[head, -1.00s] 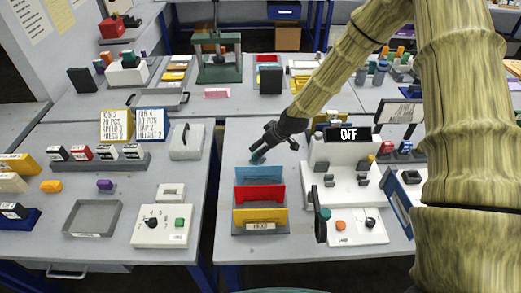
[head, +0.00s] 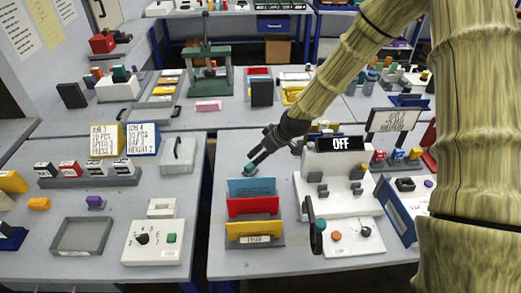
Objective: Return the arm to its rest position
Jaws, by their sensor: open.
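My gripper (head: 258,162) is at the end of my bamboo-textured arm, which reaches down from the upper right. It is open, small in view, and hangs just behind the blue panel (head: 251,188) of the file rack, left of the white machine. Whether its fingertips touch the panel I cannot tell. Nothing shows between the fingers apart from a teal patch at the tip, which looks like part of the fingers. The white pen plotter machine (head: 337,208) stands to the right and its display (head: 342,143) reads OFF.
The rack also holds a red panel (head: 252,207) and a yellow panel (head: 254,232). A control box (head: 153,242) and an empty grey tray (head: 82,236) are on the left table. A gap separates the two front tables. A green press (head: 209,75) stands on the back table.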

